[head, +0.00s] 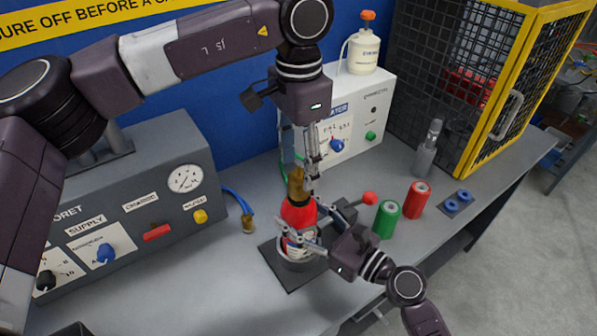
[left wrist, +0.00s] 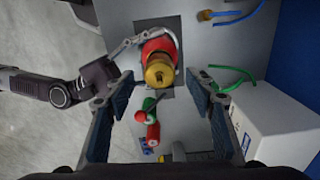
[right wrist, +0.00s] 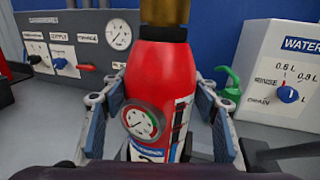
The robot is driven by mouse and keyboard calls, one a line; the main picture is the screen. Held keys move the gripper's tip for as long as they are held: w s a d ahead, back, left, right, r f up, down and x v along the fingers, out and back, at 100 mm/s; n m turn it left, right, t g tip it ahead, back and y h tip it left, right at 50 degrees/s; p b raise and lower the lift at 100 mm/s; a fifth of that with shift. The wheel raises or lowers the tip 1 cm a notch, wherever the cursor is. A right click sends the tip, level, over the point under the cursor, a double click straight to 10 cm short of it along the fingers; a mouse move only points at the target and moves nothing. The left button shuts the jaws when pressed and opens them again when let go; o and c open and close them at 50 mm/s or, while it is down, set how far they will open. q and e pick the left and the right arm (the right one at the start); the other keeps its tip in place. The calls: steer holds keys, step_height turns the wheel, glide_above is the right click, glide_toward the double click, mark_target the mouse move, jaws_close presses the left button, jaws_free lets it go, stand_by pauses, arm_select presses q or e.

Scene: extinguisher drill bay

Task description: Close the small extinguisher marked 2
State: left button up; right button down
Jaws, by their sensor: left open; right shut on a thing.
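The small red extinguisher (head: 298,215) stands upright in a dark clamp base (head: 275,270) on the bench, with a brass top piece (head: 296,186). In the right wrist view its body (right wrist: 158,75) shows a round gauge (right wrist: 143,122) and a white and blue label, whose number is mostly cut off. My right gripper (head: 297,240) is shut around the body; its fingers lie on both sides of it in the right wrist view. My left gripper (head: 312,172) is open, pointing down beside the brass top. In the left wrist view the brass top (left wrist: 159,73) lies between the open fingers.
A red-knobbed lever (head: 369,198), a green cylinder (head: 387,220) and a red cylinder (head: 416,200) stand right of the extinguisher. The white water box (head: 362,115) is behind; the grey gauge panel (head: 150,190) is left. A yellow-framed mesh cage (head: 470,90) stands back right.

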arm_select(q)
steer(key=shift+r, duration=0.6)
steer(key=shift+c, duration=0.6)
